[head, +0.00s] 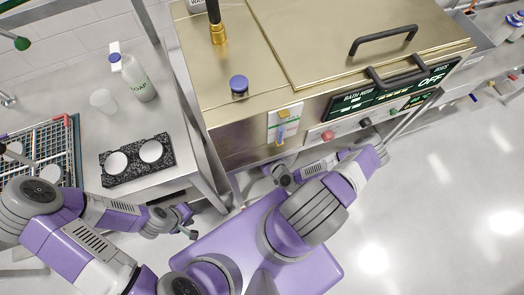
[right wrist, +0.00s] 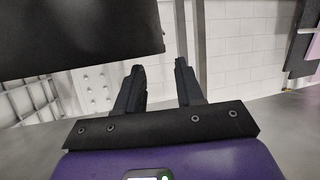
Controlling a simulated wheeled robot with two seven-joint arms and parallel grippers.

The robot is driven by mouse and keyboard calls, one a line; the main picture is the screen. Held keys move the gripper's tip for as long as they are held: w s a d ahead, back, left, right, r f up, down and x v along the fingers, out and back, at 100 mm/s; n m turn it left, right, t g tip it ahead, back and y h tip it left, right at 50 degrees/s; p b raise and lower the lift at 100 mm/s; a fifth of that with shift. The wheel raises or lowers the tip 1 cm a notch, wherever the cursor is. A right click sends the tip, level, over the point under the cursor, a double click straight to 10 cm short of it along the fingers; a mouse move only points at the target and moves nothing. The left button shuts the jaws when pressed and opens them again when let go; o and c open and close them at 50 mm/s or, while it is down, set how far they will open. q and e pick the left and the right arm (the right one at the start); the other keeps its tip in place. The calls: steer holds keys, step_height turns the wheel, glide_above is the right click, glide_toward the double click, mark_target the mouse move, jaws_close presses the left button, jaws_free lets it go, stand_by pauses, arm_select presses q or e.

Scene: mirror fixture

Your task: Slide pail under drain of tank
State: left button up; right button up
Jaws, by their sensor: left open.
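The tank (head: 290,60) is a large brushed-metal box with a hinged lid and a dark control panel reading OFF. I cannot make out its drain. Something pale and rounded (head: 257,187) shows low at the tank's foot, mostly hidden by my right arm; I cannot tell whether it is the pail. My left gripper (head: 187,221) is open and empty, beside the side counter's front edge. My right arm folds back in front of the tank's front. In the right wrist view my right gripper (right wrist: 160,82) has its two dark fingers apart with nothing between them.
A steel side counter (head: 180,120) on the left holds a soap bottle (head: 137,80), a cup (head: 103,101), a speckled slab with white discs (head: 122,167) and a wire rack (head: 45,140). Clear floor (head: 440,200) lies at right. A dark panel (right wrist: 75,35) is near the right gripper.

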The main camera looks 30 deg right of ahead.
steer(key=b+x, duration=0.2)
steer(key=x, duration=0.4)
steer(key=shift+w+f, duration=0.1)
steer(key=shift+w, duration=0.25)
steer(key=shift+c, duration=0.3)
jaws_close()
steer(key=shift+s, duration=0.1)
stand_by(0.8)
